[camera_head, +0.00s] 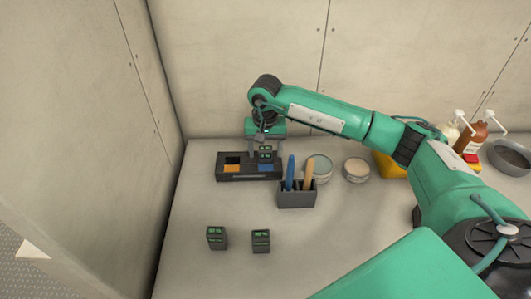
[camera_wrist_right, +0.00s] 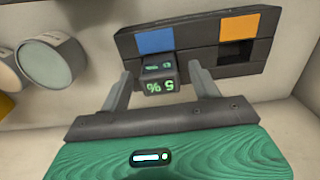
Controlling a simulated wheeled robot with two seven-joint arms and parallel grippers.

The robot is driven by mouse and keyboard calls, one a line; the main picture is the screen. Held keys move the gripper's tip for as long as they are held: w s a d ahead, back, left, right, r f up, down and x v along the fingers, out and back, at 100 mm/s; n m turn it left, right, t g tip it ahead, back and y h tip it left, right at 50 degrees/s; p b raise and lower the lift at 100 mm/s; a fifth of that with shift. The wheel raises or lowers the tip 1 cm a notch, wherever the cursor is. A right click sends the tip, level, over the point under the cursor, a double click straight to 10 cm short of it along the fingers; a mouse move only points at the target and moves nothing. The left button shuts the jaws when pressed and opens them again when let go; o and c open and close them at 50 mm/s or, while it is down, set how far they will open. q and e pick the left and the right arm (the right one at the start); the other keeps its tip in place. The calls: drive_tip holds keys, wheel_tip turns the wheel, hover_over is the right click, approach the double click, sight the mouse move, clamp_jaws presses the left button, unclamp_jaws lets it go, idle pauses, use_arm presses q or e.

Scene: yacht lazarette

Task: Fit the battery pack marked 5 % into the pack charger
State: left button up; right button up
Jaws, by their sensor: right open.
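The battery pack marked 5 % (camera_wrist_right: 160,80) is dark with green digits. It stands upright at the pack charger (camera_wrist_right: 196,48), in the bay beside the blue patch; its lower end is hidden. The bay by the orange patch is empty. My right gripper (camera_wrist_right: 160,70) is open, one finger on each side of the pack with gaps between. It shows above the charger in the head view (camera_head: 265,143). My left gripper is out of view.
Two more dark packs (camera_head: 216,237) (camera_head: 261,241) stand at the front left of the worktop. A grey holder (camera_head: 297,199) with a blue and a tan handle stands right of the charger, near tubs (camera_head: 318,168) (camera_head: 356,169). The left-hand wall is close.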

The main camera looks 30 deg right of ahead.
sight(265, 148)
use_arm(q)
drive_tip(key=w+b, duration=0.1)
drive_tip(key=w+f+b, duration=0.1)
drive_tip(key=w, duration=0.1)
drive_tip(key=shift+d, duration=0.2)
use_arm(e)
wheel_tip(265, 148, up, 12)
drive_tip(key=shift+r, duration=0.15)
